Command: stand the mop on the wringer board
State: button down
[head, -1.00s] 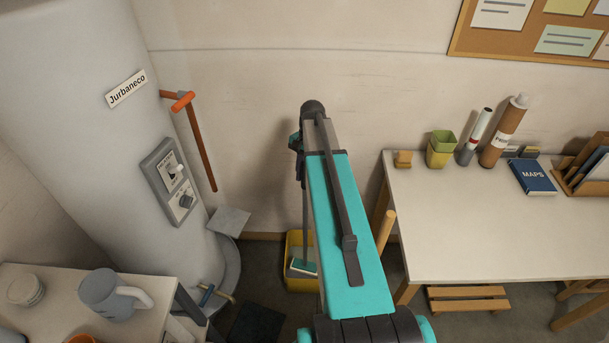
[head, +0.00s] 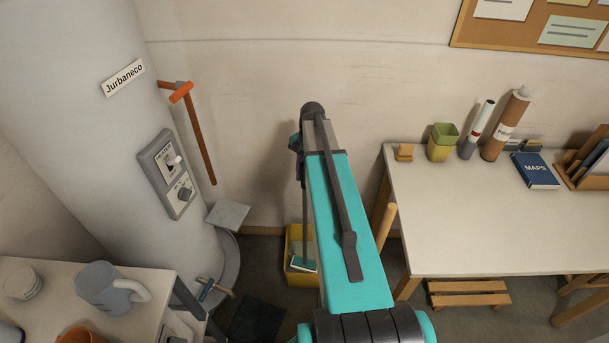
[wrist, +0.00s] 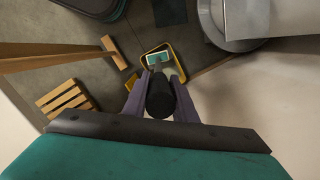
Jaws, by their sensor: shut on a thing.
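My gripper (wrist: 160,98) is shut on the dark upper end of the mop handle. In the head view the thin handle of the mop (head: 306,235) hangs down from it, close to upright. The flat mop head, white with a green edge, shows over the yellow bucket (head: 290,240). The wrist view looks down the handle to the mop head (wrist: 159,58), inside the outline of the bucket (wrist: 147,53). I cannot tell whether the head touches anything below. No wringer board can be made out apart from the mop head. My arm hides the bucket's right side.
A grey water heater (head: 85,130) stands left, with an orange T-handled tool (head: 195,135) beside it. A dark mat (head: 257,318) lies on the floor. The wall is close behind.

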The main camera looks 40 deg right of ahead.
aim_at(304, 184)
jog(key=shift+f+b, duration=0.4)
jog(key=shift+f, duration=0.65)
jog(key=shift+f+b, duration=0.3)
jog(key=shift+f, duration=0.35)
jog(key=c, duration=1.4)
grip_release()
jog(key=shift+o, duration=0.2)
jog(key=shift+r, duration=0.1)
jog(key=shift+w+d+r+b, duration=0.1)
jog(key=shift+d+r+b, duration=0.4)
jog(key=shift+r, duration=1.75)
jog(key=shift+w+d+r+b, duration=0.15)
jog(key=shift+r+b, duration=0.55)
jog(key=shift+r, duration=1.55)
jog(key=shift+d+r+b, duration=0.35)
jog(key=shift+r+b, duration=0.25)
jog(key=shift+r, duration=1.65)
